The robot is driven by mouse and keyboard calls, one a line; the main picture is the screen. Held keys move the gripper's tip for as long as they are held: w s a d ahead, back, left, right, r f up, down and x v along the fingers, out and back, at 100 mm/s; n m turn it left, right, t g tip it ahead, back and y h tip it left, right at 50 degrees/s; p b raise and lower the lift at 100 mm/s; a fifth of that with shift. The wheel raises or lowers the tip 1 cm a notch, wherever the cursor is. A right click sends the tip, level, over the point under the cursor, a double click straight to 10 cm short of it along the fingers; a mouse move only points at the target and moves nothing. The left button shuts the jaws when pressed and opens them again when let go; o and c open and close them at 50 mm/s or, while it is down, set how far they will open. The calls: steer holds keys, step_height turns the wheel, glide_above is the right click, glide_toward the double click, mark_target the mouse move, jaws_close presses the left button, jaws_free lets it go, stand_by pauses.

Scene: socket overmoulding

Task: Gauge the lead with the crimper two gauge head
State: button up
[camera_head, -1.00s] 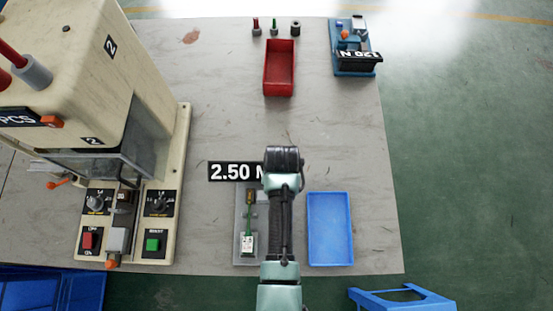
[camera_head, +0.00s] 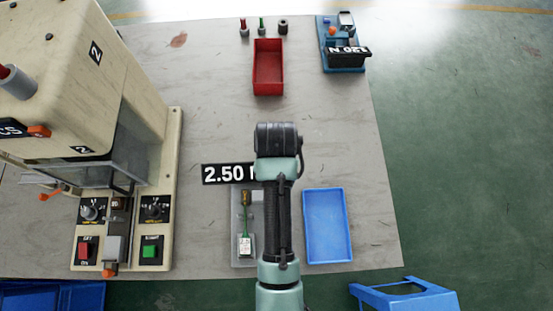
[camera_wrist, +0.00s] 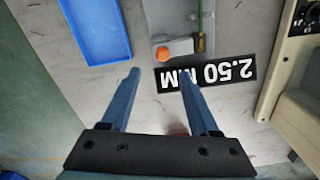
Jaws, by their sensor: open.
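The cream machine marked 2 (camera_head: 125,62) stands at the left of the table, with a clear guard and a front control panel. A grey tray (camera_head: 237,255) right of it holds a slim green piece with a brown end and a pale tag (camera_head: 246,245); I cannot tell surely whether this is the lead. The green piece also shows in the wrist view (camera_wrist: 208,22). My gripper (camera_wrist: 160,78) is open and empty, its fingers pointing toward the 2.50 MM sign (camera_wrist: 222,75) and a grey block with an orange knob (camera_wrist: 162,54). My arm hides the gripper in the head view.
A blue tray (camera_head: 328,253) lies empty right of my arm. A red bin (camera_head: 268,88), several small coloured posts (camera_head: 262,27) and a blue device with a black label (camera_head: 343,64) stand at the back.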

steer(key=shift+r, duration=2.2)
steer(key=w+r+n+t+b, duration=0.1)
steer(key=w+r+t, duration=0.9)
steer(key=w+r, duration=0.75)
step_height(320, 180, up, 14)
steer(key=w+t, duration=0.1)
steer(key=t, duration=0.4)
steer(key=s+r+t, duration=0.4)
steer(key=r, duration=0.6)
steer(key=s+r+n+t+b, duration=0.1)
steer(key=s+r+t, duration=0.3)
steer(key=r, duration=0.6)
steer(key=s+a+r+n+t, duration=0.1)
steer(key=s+r+t, duration=0.3)
steer(key=r, duration=0.7)
steer(key=shift+s, duration=1.05)
